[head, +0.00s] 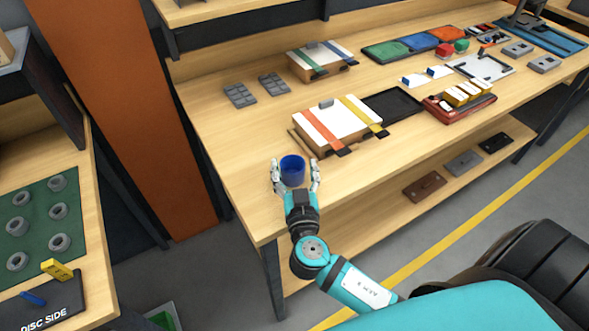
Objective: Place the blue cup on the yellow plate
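The blue cup (292,172) stands upright near the front left corner of the wooden table, its open rim facing up. My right gripper (296,177) reaches in from the front with one finger on each side of the cup. The left finger is close against the cup, and a small gap shows at the right finger, so it looks open around the cup. The cup's lower front is partly hidden by the gripper. I see no yellow plate in this view. My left gripper is not in view.
Behind the cup is a white-topped box (337,121) with orange and yellow straps. Grey moulded trays (240,95) lie further back. A black tray (397,104) and a red tray (460,103) with yellow-topped blocks are to the right. The table's left front area is mostly bare.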

